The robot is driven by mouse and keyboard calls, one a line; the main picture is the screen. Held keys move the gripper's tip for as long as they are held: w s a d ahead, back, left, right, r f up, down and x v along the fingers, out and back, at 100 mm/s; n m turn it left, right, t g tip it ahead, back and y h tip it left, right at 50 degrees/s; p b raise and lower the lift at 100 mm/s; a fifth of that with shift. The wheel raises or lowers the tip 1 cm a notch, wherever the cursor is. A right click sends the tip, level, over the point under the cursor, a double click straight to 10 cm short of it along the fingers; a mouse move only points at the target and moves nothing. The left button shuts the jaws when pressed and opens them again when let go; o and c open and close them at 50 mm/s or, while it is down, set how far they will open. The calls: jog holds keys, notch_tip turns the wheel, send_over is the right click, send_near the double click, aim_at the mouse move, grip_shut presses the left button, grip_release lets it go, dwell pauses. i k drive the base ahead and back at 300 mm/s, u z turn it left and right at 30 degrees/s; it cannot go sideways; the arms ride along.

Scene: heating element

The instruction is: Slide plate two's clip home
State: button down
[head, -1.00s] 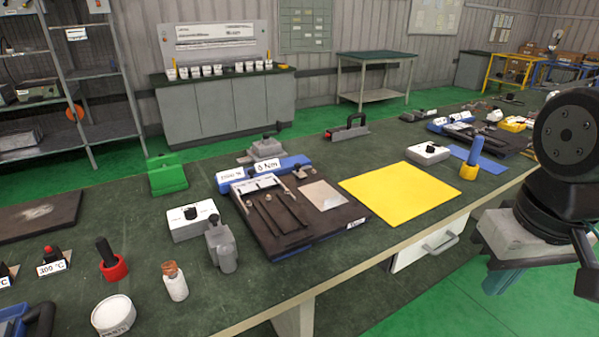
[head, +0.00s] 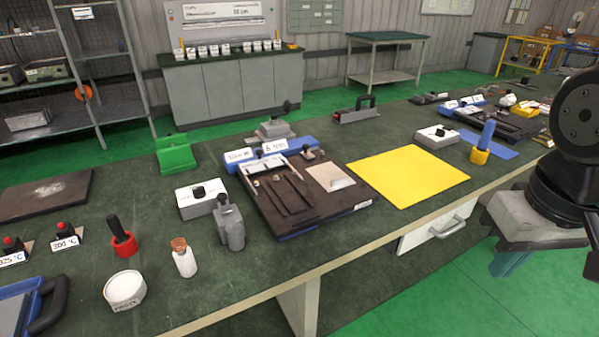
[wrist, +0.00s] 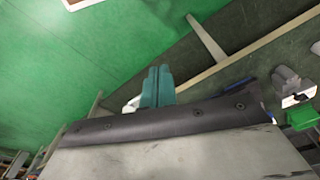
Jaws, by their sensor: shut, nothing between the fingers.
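A dark fixture board (head: 310,216) on a blue base lies on the near bench. It carries a pale metal strip (head: 264,170) along its left back edge, thin dark rods and a light square plate (head: 329,177). A second, similar dark board (head: 500,122) lies farther along at the right. I cannot tell which is plate two, and no clip is clearly distinguishable. My gripper (head: 512,263) hangs at the right, beyond the bench's front edge and apart from both boards. Its teal fingers also show shut and empty in the wrist view (wrist: 157,87).
A yellow sheet (head: 408,177) lies right of the near board. A grey box with a knob (head: 202,198), a grey clamp-like tool (head: 230,226) and a small corked bottle (head: 184,258) stand left of it. A drawer (head: 438,228) hangs under the bench front. Green floor (head: 420,305) is clear.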

aim_at(307, 153)
jog(key=z, duration=0.05)
jog(key=k, duration=0.55)
jog(key=u, duration=0.75)
jog(key=i, duration=1.15)
jog(key=z, duration=0.55)
